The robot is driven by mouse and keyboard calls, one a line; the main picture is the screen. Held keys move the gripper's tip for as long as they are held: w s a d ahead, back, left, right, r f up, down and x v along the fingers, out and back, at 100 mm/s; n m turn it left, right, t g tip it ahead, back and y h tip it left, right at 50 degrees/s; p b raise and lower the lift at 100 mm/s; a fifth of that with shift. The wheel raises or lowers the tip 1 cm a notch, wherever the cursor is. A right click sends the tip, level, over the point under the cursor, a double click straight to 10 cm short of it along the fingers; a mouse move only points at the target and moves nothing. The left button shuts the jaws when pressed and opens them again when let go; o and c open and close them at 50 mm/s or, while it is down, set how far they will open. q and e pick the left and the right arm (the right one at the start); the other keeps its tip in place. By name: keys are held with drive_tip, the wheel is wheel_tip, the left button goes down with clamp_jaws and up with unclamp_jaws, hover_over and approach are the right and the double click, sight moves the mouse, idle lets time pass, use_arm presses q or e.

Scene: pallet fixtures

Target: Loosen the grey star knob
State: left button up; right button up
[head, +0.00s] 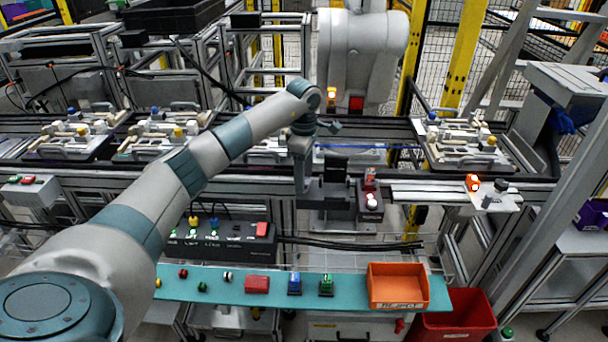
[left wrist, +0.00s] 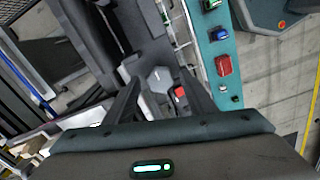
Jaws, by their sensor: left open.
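My left gripper (head: 303,188) points down beside the dark clamp fixture (head: 340,192) in the middle of the head view. In the left wrist view its two dark fingers (left wrist: 159,77) are apart, with nothing held between them. A grey, many-sided knob-like part (left wrist: 160,80), which looks like the star knob, shows beyond and between the fingertips. I cannot tell how far it is below them. In the head view this part is hidden by my gripper. My right gripper is in neither view.
A black control box (head: 215,238) with a red button stands in front of the fixture. A teal shelf (head: 225,284) carries buttons and an orange bin (head: 397,287). Loaded pallets (head: 463,140) sit on the conveyor behind. A red tub (head: 455,315) stands low right.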

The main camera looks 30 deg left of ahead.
use_arm(q)
drive_tip(key=shift+c, duration=0.3)
drive_tip(key=c, duration=1)
